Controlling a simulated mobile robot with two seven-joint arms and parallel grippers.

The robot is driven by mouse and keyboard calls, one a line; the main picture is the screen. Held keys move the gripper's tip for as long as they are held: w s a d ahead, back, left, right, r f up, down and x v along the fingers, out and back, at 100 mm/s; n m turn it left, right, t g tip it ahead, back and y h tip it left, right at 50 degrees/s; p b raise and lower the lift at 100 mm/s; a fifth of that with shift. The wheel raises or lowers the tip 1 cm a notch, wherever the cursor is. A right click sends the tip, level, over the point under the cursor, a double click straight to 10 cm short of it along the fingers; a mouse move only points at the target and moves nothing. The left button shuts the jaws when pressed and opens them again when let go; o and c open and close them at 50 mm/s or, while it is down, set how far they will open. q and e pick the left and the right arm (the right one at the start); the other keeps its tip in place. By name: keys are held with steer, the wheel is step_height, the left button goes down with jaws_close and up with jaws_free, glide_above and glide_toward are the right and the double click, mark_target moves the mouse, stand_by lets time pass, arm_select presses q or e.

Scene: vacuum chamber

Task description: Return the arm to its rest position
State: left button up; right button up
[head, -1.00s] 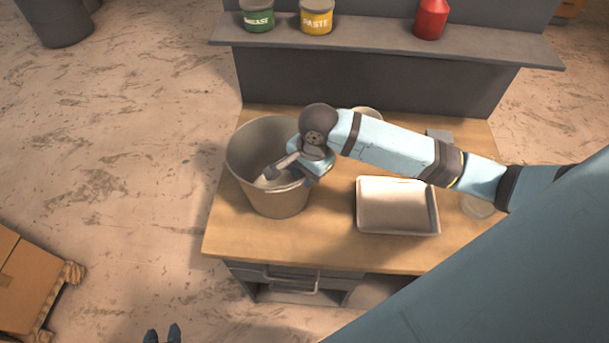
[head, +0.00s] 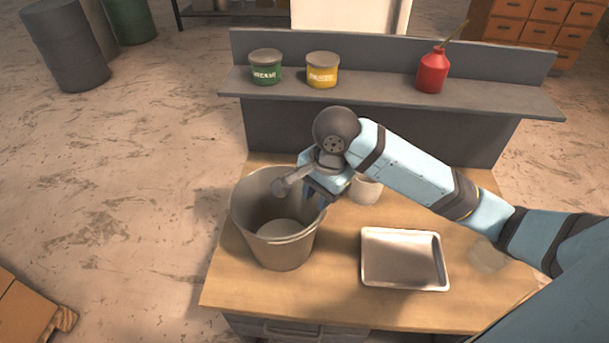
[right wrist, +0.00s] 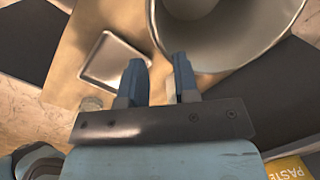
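My right gripper (head: 318,192) is above the workbench, at the right rim of a grey metal bucket (head: 282,249). In the right wrist view my right gripper (right wrist: 160,76) has its two dark blue fingers apart with nothing held between them. The bucket (right wrist: 232,55) fills the upper right of that view. My right arm reaches in from the right edge of the head view, bent at the wrist. The inside of the bucket looks empty where I can see it; part is hidden by the gripper. My left gripper is not in view.
A shallow metal tray (head: 404,286) lies on the wooden bench (head: 330,303) under my arm. A pale cup (head: 366,190) and a round clear item (head: 488,256) are nearby. A grease tin (head: 265,68), paste tin (head: 323,70) and red oil can (head: 432,73) stand on the shelf (head: 380,96).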

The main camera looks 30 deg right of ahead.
steer(key=s+a+f+n+t+y, duration=0.1)
steer(key=s+a+f+n, duration=0.1)
steer(key=s+f+n, duration=0.15)
steer(key=s+a+f+n+t, duration=0.1)
steer(key=s+a+f+n, duration=0.15)
steer(key=s+n, duration=0.25)
steer(key=s+d+f+n+h, duration=0.1)
steer(key=s+d+f+n, duration=0.15)
steer(key=s, duration=0.25)
steer(key=s+d+f+n+h, duration=0.1)
steer(key=s+d+f+n, duration=0.1)
steer(key=s+d+n, duration=0.25)
steer(key=w+a+f+t, duration=0.1)
steer(key=a+f+t, duration=0.1)
steer(key=f, duration=0.2)
steer(key=w+a+f+n+t+y, duration=0.1)
steer(key=w+f+t, duration=0.1)
steer(key=f, duration=0.3)
steer(key=w+a+f+t+y, duration=0.1)
steer(key=a+f+t, duration=0.1)
steer(key=f+t, duration=0.1)
steer(key=shift+w+a+f, duration=0.15)
steer(key=shift+a+f, duration=0.05)
steer(key=shift+f, duration=0.25)
steer(key=shift+w+a+f, duration=0.1)
steer(key=shift+a+f, duration=0.05)
steer(key=shift+f, duration=0.25)
steer(key=shift+a+f+t, duration=0.15)
steer(key=shift+f+t, duration=0.05)
steer(key=shift+t, duration=0.3)
